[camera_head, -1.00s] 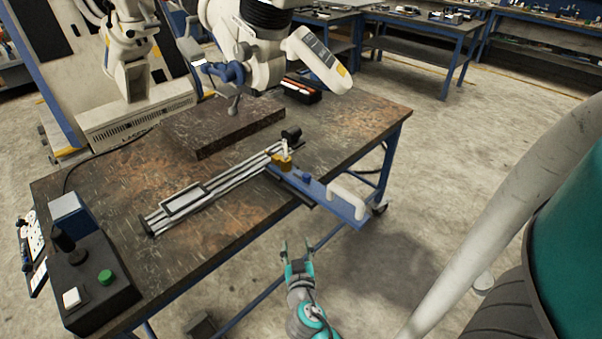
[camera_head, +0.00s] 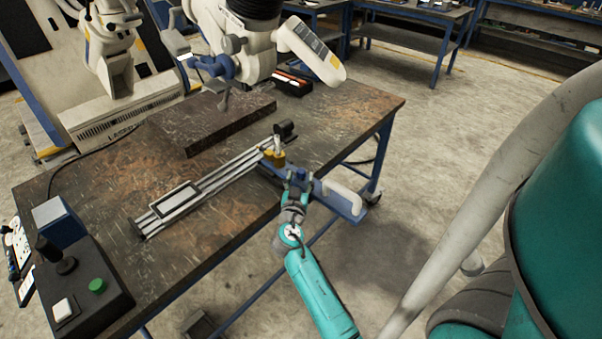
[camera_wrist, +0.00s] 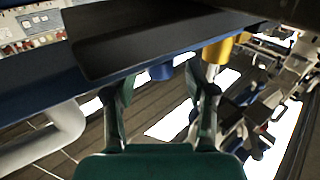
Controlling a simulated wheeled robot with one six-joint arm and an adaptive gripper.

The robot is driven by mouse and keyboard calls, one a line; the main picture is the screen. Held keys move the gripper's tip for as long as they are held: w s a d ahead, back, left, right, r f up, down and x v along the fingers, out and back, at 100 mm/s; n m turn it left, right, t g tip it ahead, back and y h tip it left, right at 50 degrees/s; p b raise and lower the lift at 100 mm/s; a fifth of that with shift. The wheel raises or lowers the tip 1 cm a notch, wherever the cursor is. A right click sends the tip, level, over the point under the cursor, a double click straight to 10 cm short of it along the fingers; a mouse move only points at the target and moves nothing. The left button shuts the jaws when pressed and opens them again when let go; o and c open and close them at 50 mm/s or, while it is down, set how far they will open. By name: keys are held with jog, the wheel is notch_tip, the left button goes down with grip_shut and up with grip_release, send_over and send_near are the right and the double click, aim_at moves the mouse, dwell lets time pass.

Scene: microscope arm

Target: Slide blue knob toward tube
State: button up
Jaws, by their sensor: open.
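The small blue knob (camera_head: 301,174) stands on the blue plate (camera_head: 325,193) at the table's front right edge. In the wrist view, the blue knob (camera_wrist: 161,71) shows between the two fingertips. My gripper (camera_head: 299,181) is open at the knob, with a finger to either side; I cannot tell whether they touch it. My gripper's fingers also fill the middle of the wrist view (camera_wrist: 161,90). A short pale upright tube (camera_head: 278,143) stands by a yellow block (camera_head: 274,158), left of and behind the knob. A white bent tube (camera_head: 341,195) lies to the knob's right.
A silver rail (camera_head: 215,180) with a framed slide runs left along the table (camera_head: 120,190). A black control box (camera_head: 85,295) with a green button is at the front left. A microscope head (camera_head: 245,45) hangs over a dark slab (camera_head: 215,118) behind.

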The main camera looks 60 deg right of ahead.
jog(key=shift+x, duration=1.45)
grip_shut()
